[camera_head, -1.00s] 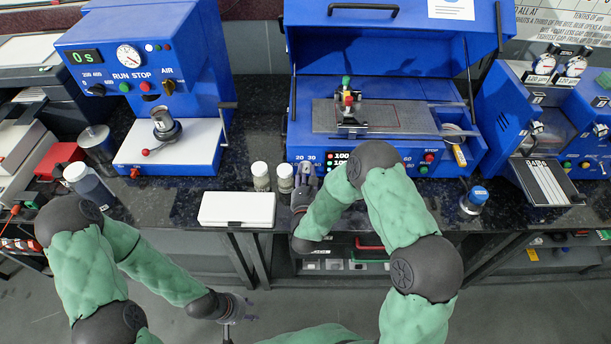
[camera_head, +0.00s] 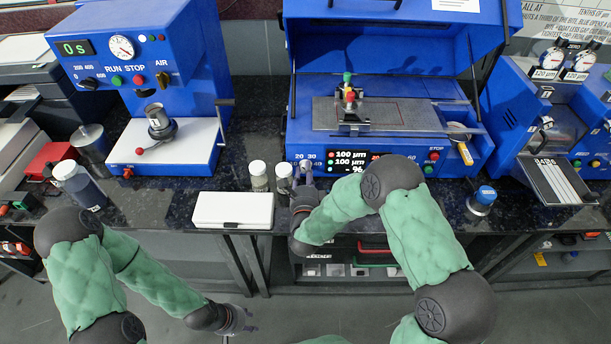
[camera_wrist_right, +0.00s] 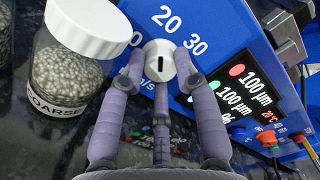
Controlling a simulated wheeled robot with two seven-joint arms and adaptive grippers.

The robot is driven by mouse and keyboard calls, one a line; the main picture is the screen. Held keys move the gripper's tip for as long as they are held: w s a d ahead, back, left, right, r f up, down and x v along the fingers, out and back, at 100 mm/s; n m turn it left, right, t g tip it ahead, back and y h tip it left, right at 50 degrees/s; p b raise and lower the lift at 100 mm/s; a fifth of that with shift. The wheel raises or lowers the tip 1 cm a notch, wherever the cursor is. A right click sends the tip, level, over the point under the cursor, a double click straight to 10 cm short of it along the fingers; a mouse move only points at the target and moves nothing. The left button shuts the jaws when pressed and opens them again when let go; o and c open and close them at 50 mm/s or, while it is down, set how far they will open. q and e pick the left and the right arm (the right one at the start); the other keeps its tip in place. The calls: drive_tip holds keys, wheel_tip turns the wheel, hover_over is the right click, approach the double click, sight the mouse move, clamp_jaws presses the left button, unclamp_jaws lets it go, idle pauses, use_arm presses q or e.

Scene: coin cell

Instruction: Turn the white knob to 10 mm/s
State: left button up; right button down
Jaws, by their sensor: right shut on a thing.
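The white knob (camera_wrist_right: 157,48) is on the blue coating machine's front panel in the right wrist view. It has a short black mark, and 20 and 30 are printed above it. Another number to its left is partly hidden, with only a 0 clear. My right gripper (camera_wrist_right: 160,66) has its purple fingers closed around the knob. In the head view this gripper (camera_head: 304,176) is at the machine's lower left front, and I cannot make out the knob there. My left gripper (camera_head: 240,320) hangs low in front of the bench, away from the machines; its jaw state is unclear.
A jar labelled COARSE (camera_wrist_right: 72,55) stands close left of the right gripper. A second white-capped jar (camera_head: 259,177) and a white case (camera_head: 233,209) are further left. The machine's display (camera_head: 350,163) reads 100 µm twice. A blue-capped jar (camera_head: 481,201) stands right of my arm.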

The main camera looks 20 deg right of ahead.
drive_tip(key=n+b, duration=0.1)
drive_tip(key=n, duration=0.4)
drive_tip(key=shift+n, duration=0.3)
drive_tip(key=shift+n+b, duration=0.45)
drive_tip(key=shift+n, duration=1.85)
drive_tip(key=c, duration=0.9)
unclamp_jaws()
drive_tip(key=v, duration=1.2)
